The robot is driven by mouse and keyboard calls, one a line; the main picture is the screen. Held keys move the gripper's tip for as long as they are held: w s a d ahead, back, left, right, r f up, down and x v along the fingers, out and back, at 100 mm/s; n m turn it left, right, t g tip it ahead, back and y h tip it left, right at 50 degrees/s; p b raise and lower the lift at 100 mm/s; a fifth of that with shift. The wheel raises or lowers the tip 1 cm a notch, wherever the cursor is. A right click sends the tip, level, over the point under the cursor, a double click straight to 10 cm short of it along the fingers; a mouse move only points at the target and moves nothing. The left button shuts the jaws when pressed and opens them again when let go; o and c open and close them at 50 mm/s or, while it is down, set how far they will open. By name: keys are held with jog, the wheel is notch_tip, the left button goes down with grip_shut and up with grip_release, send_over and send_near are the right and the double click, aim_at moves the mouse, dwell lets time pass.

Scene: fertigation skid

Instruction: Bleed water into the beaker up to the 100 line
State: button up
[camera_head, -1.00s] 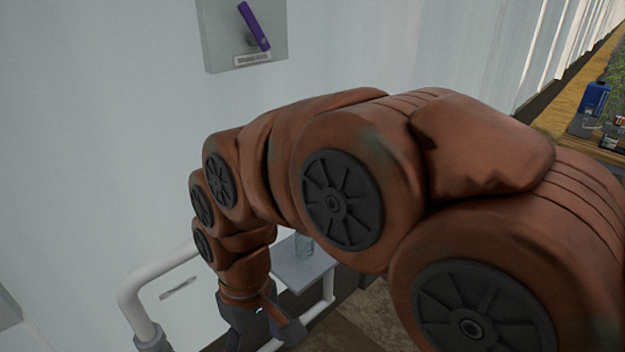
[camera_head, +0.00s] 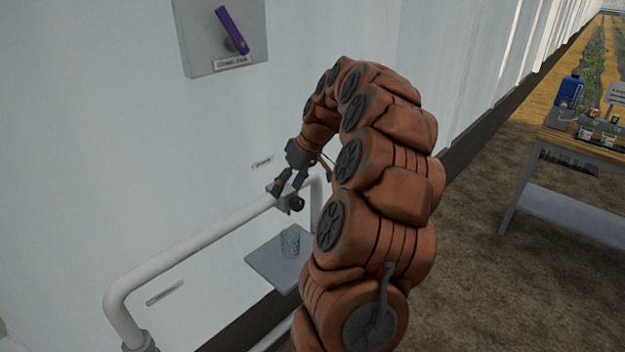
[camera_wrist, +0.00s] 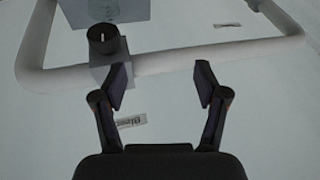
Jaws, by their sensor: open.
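A glass beaker (camera_head: 290,242) stands upright on a small grey shelf (camera_head: 262,262) below the white pipe (camera_head: 205,238). Its lines and water level are too small to read. A black knob (camera_head: 297,203) sits on a grey block on the pipe, above the beaker. In the wrist view the knob (camera_wrist: 103,39) lies beyond and to the left of my left fingertip. My gripper (camera_head: 288,182) is close by the knob in the head view. In the wrist view my gripper (camera_wrist: 162,84) is open, with nothing between its fingers.
A purple lever (camera_head: 232,30) is on a grey wall plate at the top. A small label (camera_wrist: 131,121) is on the wall near the left finger. A table (camera_head: 580,145) with a blue container (camera_head: 569,92) stands at the right. The floor between is clear.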

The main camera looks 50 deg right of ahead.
send_over(301, 199)
jog(key=s+d, duration=0.2)
jog(key=s, duration=0.1)
jog(key=f, duration=0.2)
jog(key=shift+m+t+h, duration=0.3)
jog(key=shift+w+a+p+x, duration=0.15)
jog(key=shift+p+x, duration=0.5)
jog(key=shift+x, duration=1.25)
jog(key=shift+w+a+p+x, duration=0.15)
jog(key=shift+p+x, duration=0.5)
jog(key=shift+x, duration=1.25)
jog(key=shift+r, duration=0.2)
jog(key=shift+d, duration=0.1)
jog(key=c, duration=1.2)
